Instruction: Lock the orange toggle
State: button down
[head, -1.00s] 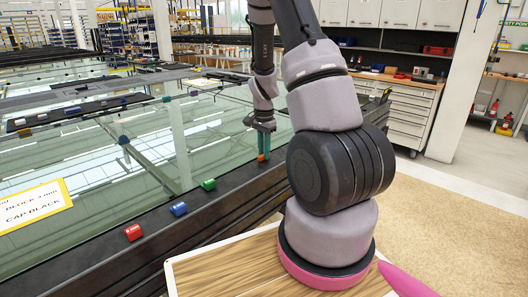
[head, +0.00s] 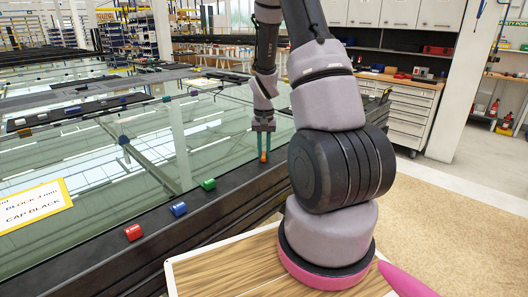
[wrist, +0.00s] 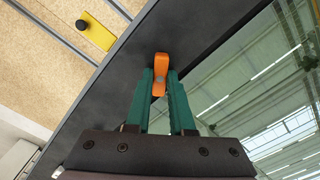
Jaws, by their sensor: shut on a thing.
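The orange toggle (wrist: 161,70) stands on the black frame edge beside the glass. In the wrist view its upper end sticks out beyond the fingertips. My gripper (wrist: 161,84) has its two green fingers closed around the toggle, one on each side. In the head view my gripper (head: 264,157) points down at the black edge, with a small part of the orange toggle (head: 264,156) showing between the fingertips. The toggle's lower part is partly hidden by the fingers.
Green (head: 208,184), blue (head: 179,209) and red (head: 133,232) toggles sit along the same black edge (head: 105,255). Large glass panes (head: 60,160) lie behind it. A yellow plate with a black knob (wrist: 94,31) lies beyond the edge in the wrist view.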

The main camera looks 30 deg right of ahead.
aim_at(264, 154)
jog(key=n, duration=0.5)
jog(key=shift+n, duration=0.4)
jog(key=n, duration=0.4)
jog(key=shift+n, duration=0.3)
jog(key=c, duration=0.8)
grip_release()
jog(key=shift+r, duration=0.1)
jog(key=shift+r, duration=5.35)
